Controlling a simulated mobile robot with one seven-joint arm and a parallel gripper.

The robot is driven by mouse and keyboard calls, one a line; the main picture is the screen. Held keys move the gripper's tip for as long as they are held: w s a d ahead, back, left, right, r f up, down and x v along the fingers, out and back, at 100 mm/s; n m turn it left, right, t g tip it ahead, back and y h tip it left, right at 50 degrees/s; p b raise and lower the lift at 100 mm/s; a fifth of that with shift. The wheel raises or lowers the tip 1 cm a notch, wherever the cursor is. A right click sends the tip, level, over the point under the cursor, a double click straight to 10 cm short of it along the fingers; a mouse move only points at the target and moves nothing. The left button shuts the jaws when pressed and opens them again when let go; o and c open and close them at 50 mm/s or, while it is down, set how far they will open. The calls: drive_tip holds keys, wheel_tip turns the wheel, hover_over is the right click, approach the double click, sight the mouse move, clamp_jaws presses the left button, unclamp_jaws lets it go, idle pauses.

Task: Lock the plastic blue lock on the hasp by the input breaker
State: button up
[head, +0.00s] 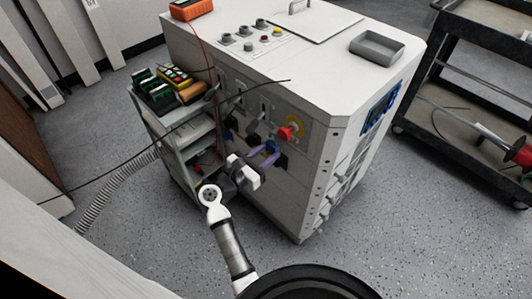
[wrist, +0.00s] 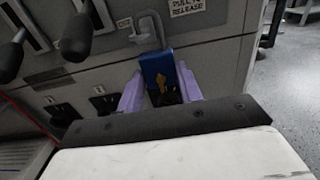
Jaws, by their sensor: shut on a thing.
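The blue plastic lock (wrist: 158,72) sits between the two purple fingers of my gripper (wrist: 160,88) in the wrist view, and the fingers are shut on it. The grey hasp (wrist: 148,30) is just above the lock on the cabinet face. The lock's top meets or overlaps the lower end of the hasp; I cannot tell whether the shackle is through it or closed. In the head view my gripper (head: 265,156) is at the cabinet front, below the red rotary knob (head: 287,132) on its yellow plate. The lock is mostly hidden there.
Black breaker handles (wrist: 76,38) stick out left of the hasp. Black sockets (wrist: 104,102) lie below them. A side shelf (head: 190,140) with tools stands left of the cabinet (head: 345,110). A black cable crosses the front. A dark cart (head: 470,95) stands at the right.

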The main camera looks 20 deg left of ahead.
drive_tip(key=shift+f, duration=0.35)
drive_tip(key=o, duration=1.2)
drive_tip(key=shift+c, duration=0.2)
drive_tip(key=shift+v, duration=2.5)
drive_tip(key=shift+s, duration=0.1)
drive_tip(key=b+v, duration=0.2)
drive_tip(key=v, duration=1.1)
drive_tip(key=shift+s, duration=0.35)
drive_tip(key=shift+a, duration=0.1)
